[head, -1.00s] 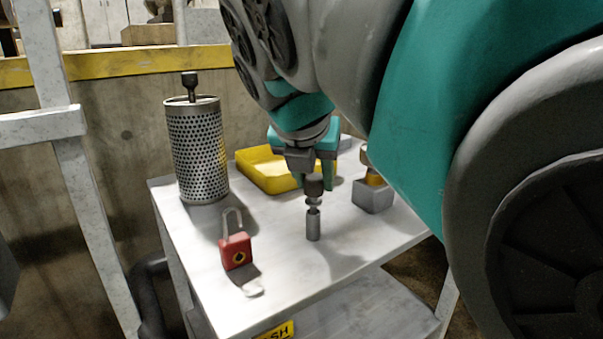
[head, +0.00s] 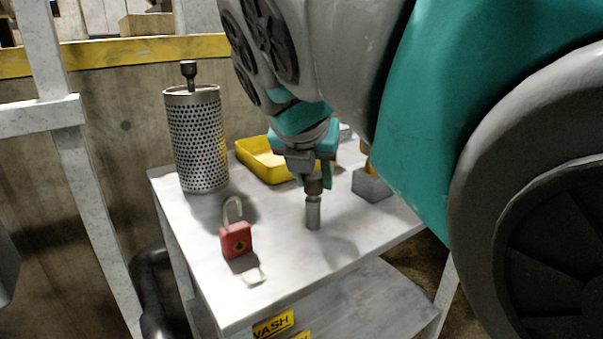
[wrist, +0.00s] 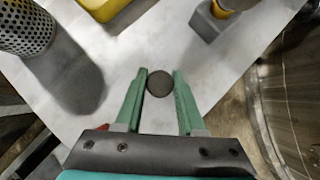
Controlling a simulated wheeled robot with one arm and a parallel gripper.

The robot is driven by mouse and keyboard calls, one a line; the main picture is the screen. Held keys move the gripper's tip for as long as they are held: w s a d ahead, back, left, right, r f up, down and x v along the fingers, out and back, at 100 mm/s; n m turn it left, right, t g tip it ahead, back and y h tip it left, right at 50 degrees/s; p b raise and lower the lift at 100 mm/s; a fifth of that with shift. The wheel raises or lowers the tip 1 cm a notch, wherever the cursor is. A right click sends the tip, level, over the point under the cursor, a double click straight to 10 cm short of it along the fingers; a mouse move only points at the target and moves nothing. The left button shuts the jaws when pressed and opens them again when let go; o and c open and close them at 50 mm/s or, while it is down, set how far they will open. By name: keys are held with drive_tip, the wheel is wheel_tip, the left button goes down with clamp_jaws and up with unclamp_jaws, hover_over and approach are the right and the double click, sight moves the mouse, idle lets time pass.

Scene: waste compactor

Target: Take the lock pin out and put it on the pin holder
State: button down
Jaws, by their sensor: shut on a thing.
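The lock pin (head: 313,186) has a dark round knob, and its lower part meets a short grey upright tube, which looks like the pin holder (head: 313,213), on the white cart top. My gripper (head: 314,178) points down and is shut on the pin's knob. In the wrist view the knob (wrist: 160,83) shows as a dark disc between the green fingers of my gripper (wrist: 160,80). The pin stands upright, in line with the tube. How deep it sits in the tube is hard to tell.
A perforated metal cylinder (head: 198,140) with a dark knob stands at the back left of the cart top (head: 285,275). A yellow tray (head: 262,165) and a grey block (head: 371,186) are behind and to the right.

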drive_tip(key=shift+c, duration=2.2)
unclamp_jaws()
drive_tip(key=shift+c, duration=0.4)
drive_tip(key=shift+r, duration=0.1)
